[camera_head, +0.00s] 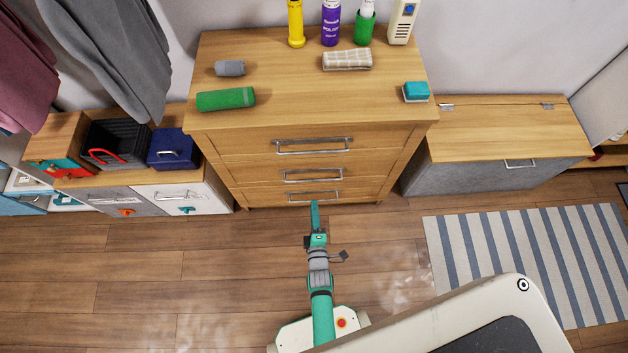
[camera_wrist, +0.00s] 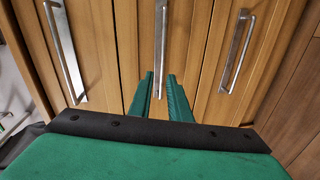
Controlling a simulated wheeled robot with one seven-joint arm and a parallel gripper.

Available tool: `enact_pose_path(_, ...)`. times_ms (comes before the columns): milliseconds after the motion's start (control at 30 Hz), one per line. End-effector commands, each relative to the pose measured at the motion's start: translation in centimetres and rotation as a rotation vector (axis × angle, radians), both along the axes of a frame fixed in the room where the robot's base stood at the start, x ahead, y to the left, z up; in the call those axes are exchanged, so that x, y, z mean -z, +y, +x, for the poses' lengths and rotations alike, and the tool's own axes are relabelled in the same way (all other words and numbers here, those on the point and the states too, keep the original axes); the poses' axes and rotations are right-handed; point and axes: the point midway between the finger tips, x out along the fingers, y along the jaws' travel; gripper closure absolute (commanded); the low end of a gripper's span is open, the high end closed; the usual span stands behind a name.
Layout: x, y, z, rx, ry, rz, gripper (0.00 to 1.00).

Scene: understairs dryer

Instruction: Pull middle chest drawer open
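The wooden chest has three drawers stacked in its front, all closed. The middle drawer (camera_head: 262,174) has a silver bar handle (camera_head: 314,175). In the wrist view the drawers look turned on their side, and the middle handle (camera_wrist: 161,45) runs down the centre. My gripper (camera_head: 314,206) is low in front of the chest, overlapping the bottom handle's lower edge in the head view. In the wrist view its two green fingers (camera_wrist: 160,76) are apart, with the middle handle lined up between them. Nothing is held. The gap from fingertips to handle cannot be judged.
The top handle (camera_head: 312,146) and bottom handle (camera_head: 315,197) are close to the middle one. Bottles, cloths and a sponge (camera_head: 416,92) stand or lie on the chest top. A low bench (camera_head: 480,175) is right, low drawers left. Wooden floor in front is clear; a striped rug (camera_head: 520,250) lies right.

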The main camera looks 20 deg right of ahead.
Motion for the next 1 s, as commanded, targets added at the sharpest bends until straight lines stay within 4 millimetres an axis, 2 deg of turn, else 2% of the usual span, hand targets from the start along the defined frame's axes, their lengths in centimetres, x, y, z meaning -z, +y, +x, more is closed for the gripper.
enact_pose_path(33,0.4,-0.6,1.0,0.002,0.007,-0.033,0.83)
enact_pose_path(100,0.8,-1.0,1.7,0.0,0.016,-0.069,0.83)
enact_pose_path(233,1.2,-1.4,2.6,-0.002,0.025,-0.101,0.83)
enact_pose_path(367,1.4,-1.7,3.6,-0.004,0.026,-0.106,0.83)
enact_pose_path(800,2.7,-3.4,10.1,-0.005,0.025,-0.103,0.83)
enact_pose_path(1000,3.1,-4.0,11.9,-0.005,0.026,-0.102,0.83)
